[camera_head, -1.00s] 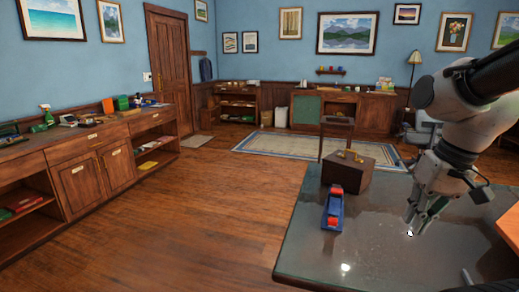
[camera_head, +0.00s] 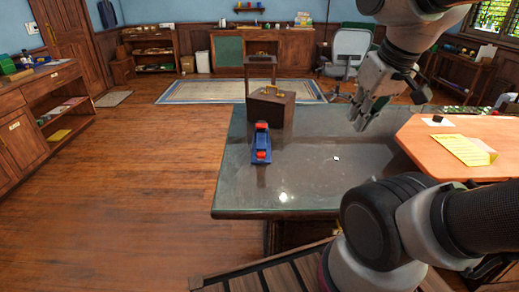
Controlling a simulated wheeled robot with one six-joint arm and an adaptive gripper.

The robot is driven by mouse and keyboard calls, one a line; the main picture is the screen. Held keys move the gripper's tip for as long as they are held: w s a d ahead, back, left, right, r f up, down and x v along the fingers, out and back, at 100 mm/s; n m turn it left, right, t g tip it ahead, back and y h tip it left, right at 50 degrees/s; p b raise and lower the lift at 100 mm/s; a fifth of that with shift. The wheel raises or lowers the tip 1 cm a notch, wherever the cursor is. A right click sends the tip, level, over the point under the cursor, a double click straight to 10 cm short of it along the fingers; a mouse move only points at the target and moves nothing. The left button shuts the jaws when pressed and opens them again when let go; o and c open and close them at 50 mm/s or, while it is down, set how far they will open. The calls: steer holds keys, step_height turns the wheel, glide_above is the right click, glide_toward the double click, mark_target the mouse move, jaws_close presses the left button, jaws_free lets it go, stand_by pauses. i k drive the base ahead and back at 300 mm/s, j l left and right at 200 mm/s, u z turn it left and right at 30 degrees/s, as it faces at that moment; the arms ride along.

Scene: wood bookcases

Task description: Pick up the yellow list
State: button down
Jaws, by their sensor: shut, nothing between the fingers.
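The yellow list (camera_head: 460,149) is a flat yellow sheet with faint lines of writing. It lies on a light-wood surface (camera_head: 415,140) at the right, and one corner seems raised. My gripper (camera_head: 362,122) hangs over the dark tabletop, to the left of the list and apart from it. It points downward, shut and empty.
The dark, glossy tabletop (camera_head: 225,190) holds a blue and red object (camera_head: 261,145) and a brown box (camera_head: 270,108). A small black item (camera_head: 437,120) is near the list. An office chair (camera_head: 348,50) stands behind. The wooden floor at left is clear.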

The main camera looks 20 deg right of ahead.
mark_target(469, 154)
steer(key=z, duration=1.85)
